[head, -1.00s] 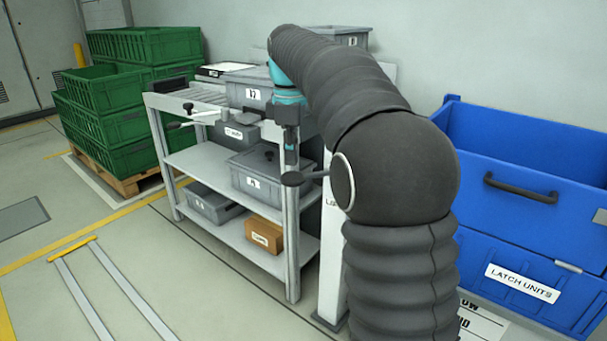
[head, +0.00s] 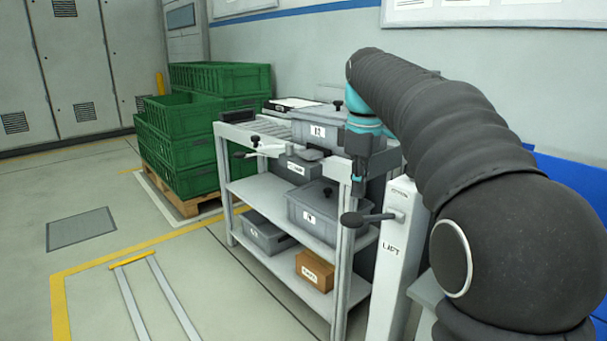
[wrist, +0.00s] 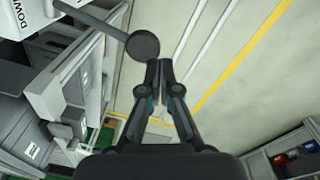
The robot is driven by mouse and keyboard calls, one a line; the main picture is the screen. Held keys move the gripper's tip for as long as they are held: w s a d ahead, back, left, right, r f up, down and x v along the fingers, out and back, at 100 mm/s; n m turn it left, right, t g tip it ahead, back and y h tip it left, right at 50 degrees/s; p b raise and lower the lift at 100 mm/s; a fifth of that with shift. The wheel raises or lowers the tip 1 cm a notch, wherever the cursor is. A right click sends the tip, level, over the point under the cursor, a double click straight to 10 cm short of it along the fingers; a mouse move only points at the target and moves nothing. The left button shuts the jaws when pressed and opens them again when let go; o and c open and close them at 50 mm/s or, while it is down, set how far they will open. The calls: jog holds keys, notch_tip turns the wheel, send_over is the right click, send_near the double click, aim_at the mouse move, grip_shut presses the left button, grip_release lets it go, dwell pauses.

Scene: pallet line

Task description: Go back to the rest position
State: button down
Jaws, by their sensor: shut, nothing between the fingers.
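My gripper (head: 357,188) hangs pointing down at the front right corner of the grey shelf cart (head: 343,255), above a dark lever knob (head: 351,219) in the head view. In the wrist view my gripper (wrist: 158,66) has its two fingers together, with nothing between them. The same knob (wrist: 142,46) shows just left of the fingertips; whether they touch it I cannot tell. The lever sticks out from a white column marked LIFT (head: 392,262). My dark sleeved arm fills the right of the head view.
Grey lidded boxes (head: 318,126) and a brown box (head: 314,270) sit on the cart. Green crates (head: 182,150) stand on a pallet at its left. A blue bin (head: 572,178) is mostly hidden behind my arm. The floor at front left is clear, with rails.

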jog(key=s+f+m+t, duration=0.2)
jog(key=s+f+m, duration=0.3)
jog(key=s, duration=0.8)
jog(key=s+f+m+t, duration=0.2)
jog(key=s+f+m, duration=0.4)
jog(key=s+f, duration=0.5)
jog(key=s, duration=0.2)
jog(key=shift+s+m+t, duration=0.3)
jog(key=shift+s+t, duration=0.05)
jog(key=shift+t, duration=0.05)
